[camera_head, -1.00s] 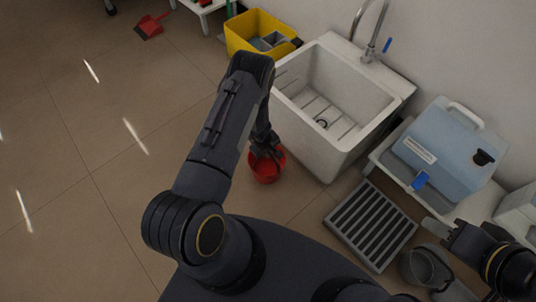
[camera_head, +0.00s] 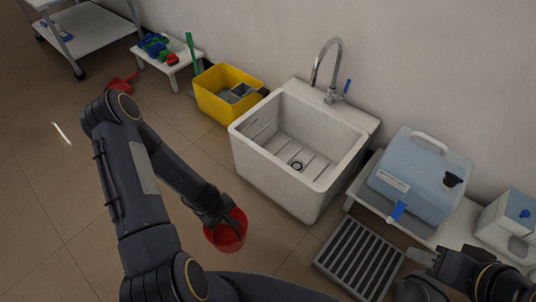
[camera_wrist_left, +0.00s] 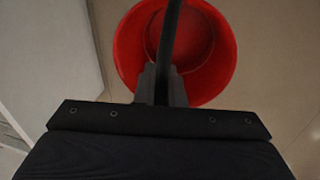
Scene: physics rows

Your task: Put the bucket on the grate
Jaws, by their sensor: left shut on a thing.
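The red bucket (camera_head: 226,237) is in front of the white sink, to the left of the grate. My left gripper (camera_head: 222,217) is at its rim. In the left wrist view my left gripper (camera_wrist_left: 161,86) is shut on the bucket's dark handle, which runs across the open mouth of the empty-looking bucket (camera_wrist_left: 212,75). The dark slatted grate (camera_head: 358,258) lies on the floor at the lower right, with nothing on it. My right gripper (camera_head: 424,257) is to the right of the grate; its jaw opening cannot be made out.
The white sink (camera_head: 270,172) stands behind the bucket and grate. A blue-grey canister (camera_head: 415,180) sits on a low white stand (camera_head: 362,191) at the right. A yellow bin (camera_head: 222,108) and red dustpan (camera_head: 122,84) are farther back.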

